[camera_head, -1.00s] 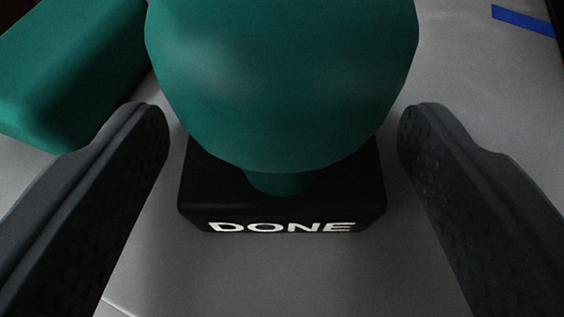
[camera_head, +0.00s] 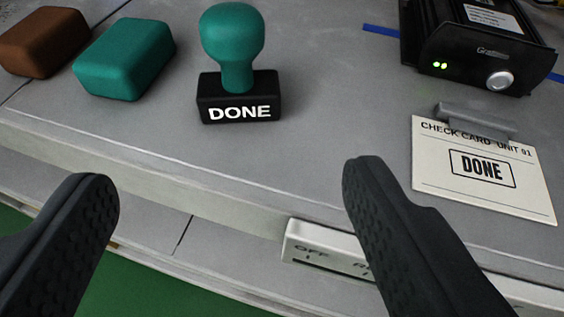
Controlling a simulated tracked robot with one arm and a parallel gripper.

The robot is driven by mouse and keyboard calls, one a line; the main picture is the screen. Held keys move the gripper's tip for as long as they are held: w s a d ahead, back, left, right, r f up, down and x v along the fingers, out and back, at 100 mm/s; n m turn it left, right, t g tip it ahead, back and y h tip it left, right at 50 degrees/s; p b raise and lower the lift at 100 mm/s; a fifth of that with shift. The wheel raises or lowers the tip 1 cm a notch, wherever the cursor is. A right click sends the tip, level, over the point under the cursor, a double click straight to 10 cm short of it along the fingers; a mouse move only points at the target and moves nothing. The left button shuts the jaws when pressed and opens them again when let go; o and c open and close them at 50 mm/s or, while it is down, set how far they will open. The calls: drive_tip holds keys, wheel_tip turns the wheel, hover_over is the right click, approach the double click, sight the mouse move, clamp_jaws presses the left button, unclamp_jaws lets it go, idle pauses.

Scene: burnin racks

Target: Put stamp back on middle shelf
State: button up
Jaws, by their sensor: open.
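The stamp (camera_head: 236,90) stands upright on the grey shelf (camera_head: 310,160). It has a round teal knob and a black base with "DONE" in white on its front. My gripper (camera_head: 232,175) is open and empty, with its two dark fingers spread wide. It is back from the stamp, over the shelf's front edge, and touches nothing that I can see.
A teal block (camera_head: 125,58) and a brown block (camera_head: 45,42) lie left of the stamp. At right are a black unit (camera_head: 478,50) with green lights and a check card (camera_head: 482,170) printed "DONE" under a grey clip. A white switch label (camera_head: 325,250) is on the front below.

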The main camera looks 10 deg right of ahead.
drive_tip(key=s+d+r, duration=0.1)
drive_tip(key=d+r, duration=0.3)
drive_tip(key=r, duration=0.6)
drive_tip(key=s+d+r, duration=0.1)
drive_tip(key=d+r, duration=0.3)
drive_tip(key=r, duration=0.6)
drive_tip(key=s+d+r+t, duration=0.1)
drive_tip(key=s+d+r, duration=0.3)
drive_tip(key=d+r, duration=0.2)
drive_tip(key=s+d+r+t, duration=0.1)
drive_tip(key=s+d+r, duration=0.4)
drive_tip(key=r, duration=0.4)
drive_tip(key=shift+d+r+m+h, duration=0.3)
drive_tip(key=shift+d+h, duration=0.1)
drive_tip(key=shift+d, duration=0.35)
drive_tip(key=shift+w, duration=0.1)
